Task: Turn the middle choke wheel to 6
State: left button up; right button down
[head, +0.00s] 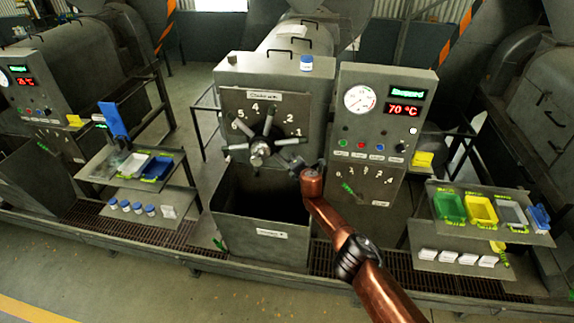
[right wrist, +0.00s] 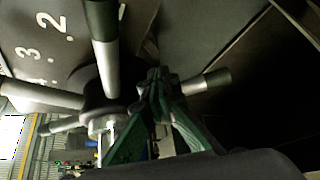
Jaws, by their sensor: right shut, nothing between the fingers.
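The middle choke wheel (head: 259,149) is on the front of the middle machine, below its label. It has a round metal hub and several spokes with dark grips. Numbers are painted in an arc around its upper half; the upper spoke reaches close to the 3, and I cannot tell which spoke is the pointer. My right gripper (head: 318,166) is just right of the wheel. In the right wrist view, the shut green fingers (right wrist: 158,78) hold nothing and are beside the hub (right wrist: 100,92), by a spoke (right wrist: 205,83); contact is unclear. My left gripper is out of view.
An open dark bin (head: 262,230) stands below the wheel. A control panel (head: 385,112) with a gauge and a 70 °C display is to the right. Trays on shelves stand at left (head: 128,165) and right (head: 490,222).

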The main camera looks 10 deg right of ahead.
jog(key=s+a+r+p, duration=0.2)
jog(key=s+a+r, duration=0.1)
jog(key=s, duration=0.4)
jog(key=shift+s+a+r, duration=0.3)
jog(key=shift+s+r, duration=0.1)
jog(key=shift+r, duration=0.5)
